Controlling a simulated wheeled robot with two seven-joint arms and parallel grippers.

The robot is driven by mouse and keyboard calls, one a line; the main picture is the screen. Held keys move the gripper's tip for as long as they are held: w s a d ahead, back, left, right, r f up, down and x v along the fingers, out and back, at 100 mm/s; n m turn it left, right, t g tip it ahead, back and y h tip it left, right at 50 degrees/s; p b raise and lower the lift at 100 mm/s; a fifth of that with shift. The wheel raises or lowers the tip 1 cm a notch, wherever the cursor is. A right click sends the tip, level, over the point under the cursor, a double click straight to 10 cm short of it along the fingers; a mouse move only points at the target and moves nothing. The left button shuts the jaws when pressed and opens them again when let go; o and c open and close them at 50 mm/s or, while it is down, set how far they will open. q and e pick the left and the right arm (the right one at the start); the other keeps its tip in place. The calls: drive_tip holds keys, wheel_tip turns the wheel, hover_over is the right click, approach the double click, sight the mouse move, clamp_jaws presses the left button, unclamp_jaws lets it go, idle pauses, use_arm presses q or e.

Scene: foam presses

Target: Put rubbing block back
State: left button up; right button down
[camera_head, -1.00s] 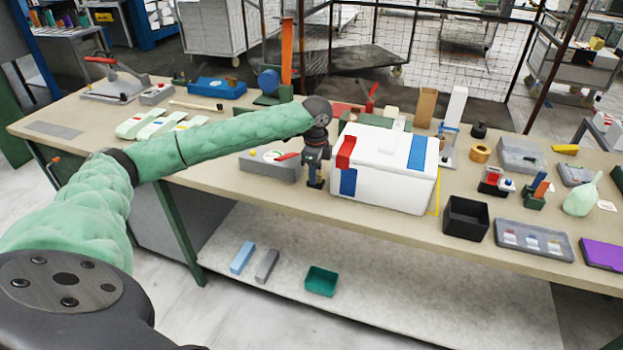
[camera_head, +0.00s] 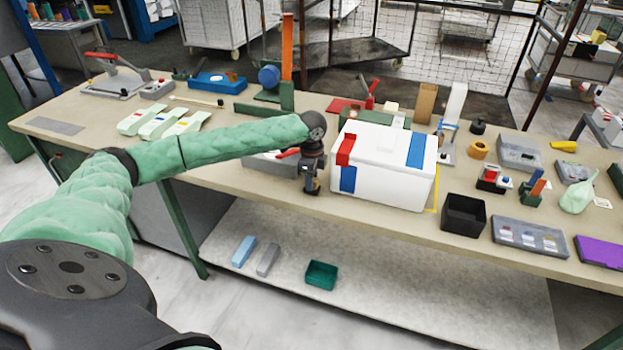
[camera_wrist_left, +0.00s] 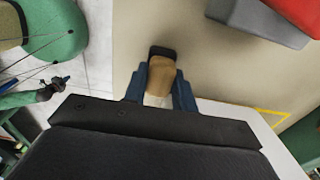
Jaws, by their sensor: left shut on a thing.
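My left gripper (camera_head: 311,186) hangs just left of the white box (camera_head: 390,190), near the table's front edge. In the left wrist view its blue fingers (camera_wrist_left: 160,92) are shut on a tan block (camera_wrist_left: 161,72) with a dark end, which looks like the rubbing block. The block shows over bare tabletop there; whether it touches the table I cannot tell. In the head view the block is mostly hidden by the gripper. My right gripper is not in view.
Yellow tape (camera_head: 436,196) marks the table right of the white box. A black bin (camera_head: 464,218) stands further right. The table's front left is clear.

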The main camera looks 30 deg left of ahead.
use_arm(q)
drive_tip(key=o, duration=0.8)
drive_tip(key=shift+f, duration=0.1)
drive_tip(key=shift+o, duration=0.4)
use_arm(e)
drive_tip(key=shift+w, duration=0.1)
use_arm(q)
drive_tip(key=shift+r, duration=0.25)
drive_tip(key=shift+r+b, duration=0.35)
wheel_tip(320, 180, up, 11)
drive_tip(key=b, duration=0.3)
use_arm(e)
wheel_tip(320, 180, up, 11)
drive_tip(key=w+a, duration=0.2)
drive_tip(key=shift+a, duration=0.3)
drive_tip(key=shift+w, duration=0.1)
